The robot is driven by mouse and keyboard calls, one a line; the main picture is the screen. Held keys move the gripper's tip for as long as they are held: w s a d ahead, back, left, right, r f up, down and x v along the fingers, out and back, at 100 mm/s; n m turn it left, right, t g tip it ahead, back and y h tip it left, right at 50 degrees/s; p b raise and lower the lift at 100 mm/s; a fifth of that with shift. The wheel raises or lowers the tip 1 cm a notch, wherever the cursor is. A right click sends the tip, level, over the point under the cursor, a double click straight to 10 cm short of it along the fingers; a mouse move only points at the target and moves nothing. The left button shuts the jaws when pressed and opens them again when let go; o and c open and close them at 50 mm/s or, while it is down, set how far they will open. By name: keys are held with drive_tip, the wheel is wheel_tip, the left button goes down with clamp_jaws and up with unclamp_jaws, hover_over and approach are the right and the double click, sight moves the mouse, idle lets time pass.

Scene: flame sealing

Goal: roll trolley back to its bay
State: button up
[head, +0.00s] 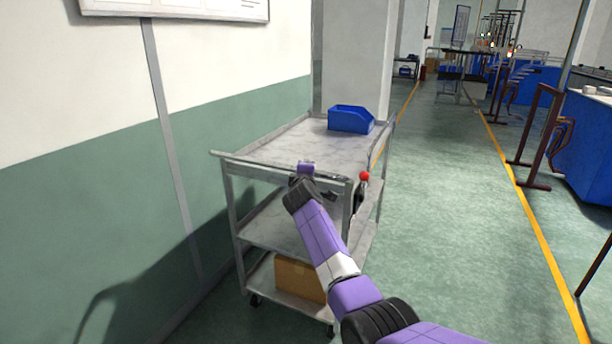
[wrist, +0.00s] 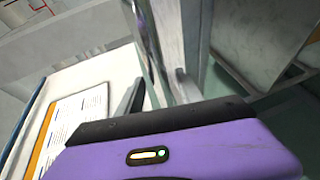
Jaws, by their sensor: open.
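The grey metal trolley (head: 270,151) stands beside the left wall in the head view, with its push handle (head: 250,162) along the near end. It has three shelves. A blue bin (head: 350,120) sits on the top shelf and a cardboard box (head: 298,280) on the bottom one. A red-knobbed lever (head: 364,176) stands at its near right corner. My gripper (head: 328,193) is at the near end, close to the handle. In the wrist view its jaws (wrist: 160,88) are open, with a pale metal bar between or just beyond them; contact cannot be told.
The left wall (head: 80,190) runs close along the trolley. Green floor (head: 450,220) lies clear to the right, between yellow lines. Blue benches (head: 585,140) and brown metal frames (head: 540,135) stand at the right. A pale pillar (head: 355,60) rises behind the trolley.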

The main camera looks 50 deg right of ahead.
drive_tip(key=v, duration=0.6)
drive_tip(key=shift+p, duration=0.3)
drive_tip(key=shift+s, duration=0.1)
